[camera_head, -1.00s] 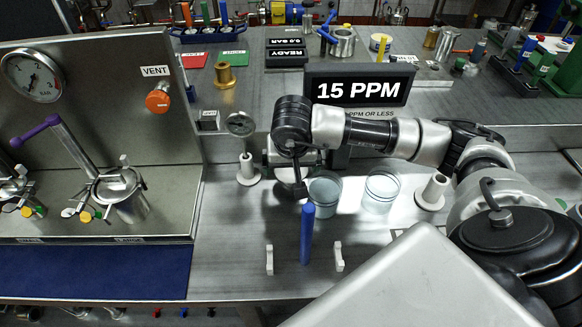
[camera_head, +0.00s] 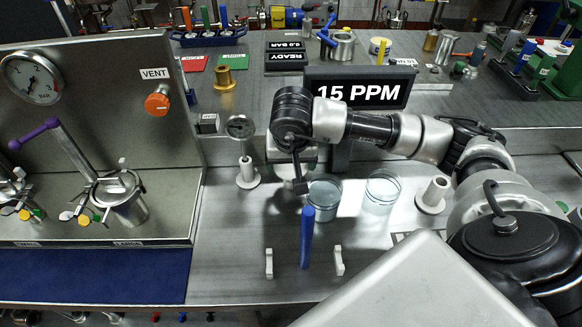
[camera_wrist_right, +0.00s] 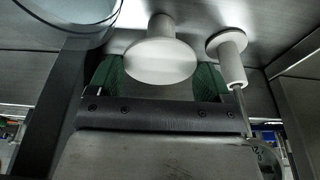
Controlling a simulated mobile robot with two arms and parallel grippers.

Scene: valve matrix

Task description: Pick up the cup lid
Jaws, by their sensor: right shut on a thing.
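A white round piece with a short stem, which I take to be the cup lid (camera_wrist_right: 160,61), lies between the green finger pads of my right gripper (camera_wrist_right: 159,78) in the right wrist view. The gripper is shut on it. In the head view my right wrist hides the lid and most of the fingers. A clear cup (camera_head: 323,192) stands just right of the wrist, with a second clear cup (camera_head: 381,188) further right. A cup rim also shows at the top left of the right wrist view (camera_wrist_right: 70,12). My left gripper is not in view.
A white holder (camera_head: 248,172) with a dial gauge (camera_head: 240,127) stands left of my wrist. Another white holder (camera_head: 432,194) is at the right. A blue upright piece (camera_head: 307,237) stands between two small white brackets. The metal panel (camera_head: 100,90) bounds the left.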

